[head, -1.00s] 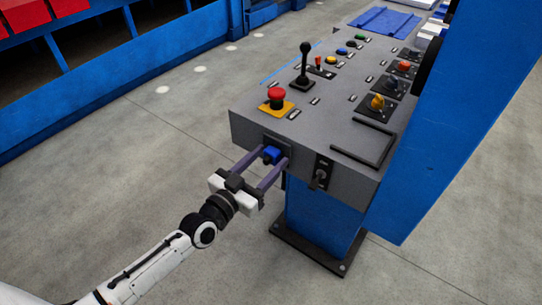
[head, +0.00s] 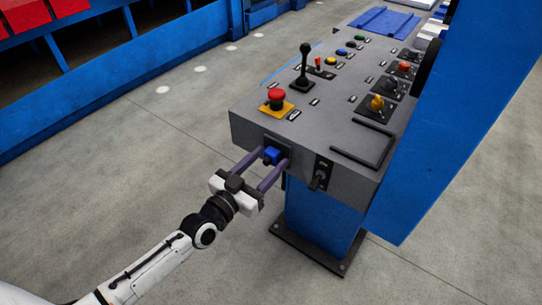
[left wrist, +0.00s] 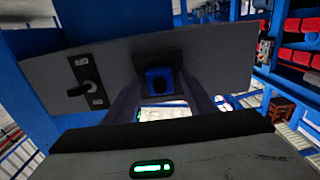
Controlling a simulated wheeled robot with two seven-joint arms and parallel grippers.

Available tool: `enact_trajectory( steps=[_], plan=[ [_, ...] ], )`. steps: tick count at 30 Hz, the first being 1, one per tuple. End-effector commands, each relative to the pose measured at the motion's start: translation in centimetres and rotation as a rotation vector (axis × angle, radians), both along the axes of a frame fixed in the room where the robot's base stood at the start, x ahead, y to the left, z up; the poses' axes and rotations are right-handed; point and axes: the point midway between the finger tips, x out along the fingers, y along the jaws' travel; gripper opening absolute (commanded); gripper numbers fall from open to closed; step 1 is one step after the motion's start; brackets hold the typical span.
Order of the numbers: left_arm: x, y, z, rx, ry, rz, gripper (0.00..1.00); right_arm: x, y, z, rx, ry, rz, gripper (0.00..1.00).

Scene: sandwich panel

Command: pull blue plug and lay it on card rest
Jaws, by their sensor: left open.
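The blue plug (head: 271,155) sits in its socket on the front face of the grey control panel (head: 340,150). My left gripper (head: 266,161) is open, with one finger on each side of the plug. In the left wrist view the plug (left wrist: 160,81) shows between the two fingers (left wrist: 160,98). I cannot tell whether the fingers touch it. A black U-shaped outline (head: 363,143) on the panel's top right corner may be the card rest. My right gripper is not in view.
A red mushroom button (head: 277,96) on a yellow base and a black joystick (head: 305,65) stand on the panel top. A black switch (head: 320,173) is on the front face, right of the plug. A blue post (head: 450,120) rises at the right.

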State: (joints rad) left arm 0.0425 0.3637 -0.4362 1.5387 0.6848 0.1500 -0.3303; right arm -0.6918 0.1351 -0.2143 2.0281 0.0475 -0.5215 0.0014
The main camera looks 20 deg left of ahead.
Motion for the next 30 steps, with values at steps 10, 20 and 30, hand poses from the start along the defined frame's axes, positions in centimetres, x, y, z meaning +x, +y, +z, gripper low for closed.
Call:
enact_trajectory(
  steps=[10, 20, 30],
  plan=[
    [0.0, 0.0, 0.0, 0.000, 0.000, 0.000, 0.21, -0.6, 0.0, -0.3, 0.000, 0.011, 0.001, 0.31],
    [-0.2, 0.1, 0.1, 0.001, -0.001, 0.000, 0.00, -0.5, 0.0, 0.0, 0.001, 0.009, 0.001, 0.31],
    [-1.5, 0.6, 0.1, 0.001, 0.000, 0.000, 0.00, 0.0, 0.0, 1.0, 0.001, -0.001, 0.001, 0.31]
  ],
)
